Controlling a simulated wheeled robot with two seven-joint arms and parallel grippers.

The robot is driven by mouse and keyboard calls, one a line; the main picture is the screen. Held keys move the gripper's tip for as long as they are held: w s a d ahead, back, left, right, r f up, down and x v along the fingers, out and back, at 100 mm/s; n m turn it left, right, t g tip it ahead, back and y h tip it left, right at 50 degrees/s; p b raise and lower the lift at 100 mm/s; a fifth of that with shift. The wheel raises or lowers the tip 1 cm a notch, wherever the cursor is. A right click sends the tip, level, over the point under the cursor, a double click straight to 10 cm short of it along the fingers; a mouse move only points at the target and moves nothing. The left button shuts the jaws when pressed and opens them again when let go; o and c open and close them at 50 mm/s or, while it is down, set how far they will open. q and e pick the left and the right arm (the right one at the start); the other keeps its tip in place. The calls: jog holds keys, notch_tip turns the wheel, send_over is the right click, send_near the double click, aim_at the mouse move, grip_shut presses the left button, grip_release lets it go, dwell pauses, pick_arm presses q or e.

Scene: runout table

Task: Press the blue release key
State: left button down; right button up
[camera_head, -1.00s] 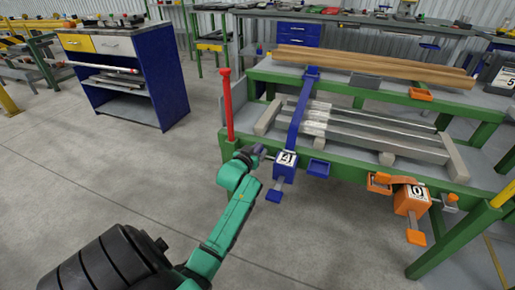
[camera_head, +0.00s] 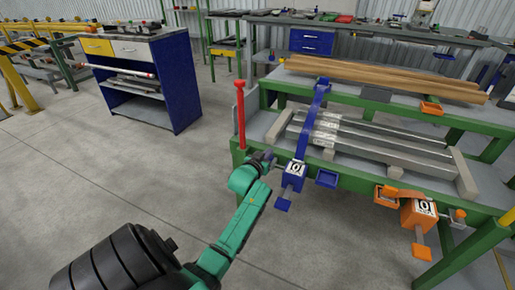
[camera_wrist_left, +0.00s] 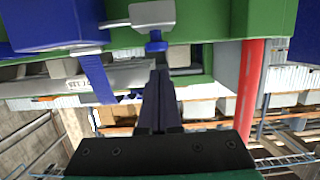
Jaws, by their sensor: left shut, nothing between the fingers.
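A blue box (camera_head: 293,175) with a white label, which looks like 0, sits on the front green rail below a blue strap (camera_head: 312,115). A blue paddle (camera_head: 282,205) hangs under the box. In the left wrist view a small blue knob (camera_wrist_left: 155,44) is ahead of the fingertips, beside a blue body (camera_wrist_left: 50,25). I cannot tell which blue part is the release key. My left gripper (camera_head: 267,157) is shut and empty, just left of the blue box. In the left wrist view its fingers (camera_wrist_left: 160,80) point toward the knob; contact is unclear. My right gripper is out of view.
A red post (camera_head: 240,115) stands left of my left gripper. A blue tray (camera_head: 327,178) is right of the blue box. An orange box (camera_head: 418,214) with its own paddle is farther right. Metal bars (camera_head: 370,143) lie on the table. The floor at left is clear.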

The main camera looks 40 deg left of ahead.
pick_arm(q)
jog(key=r+v, duration=0.1)
jog(key=v, duration=0.9)
jog(key=shift+p, duration=0.45)
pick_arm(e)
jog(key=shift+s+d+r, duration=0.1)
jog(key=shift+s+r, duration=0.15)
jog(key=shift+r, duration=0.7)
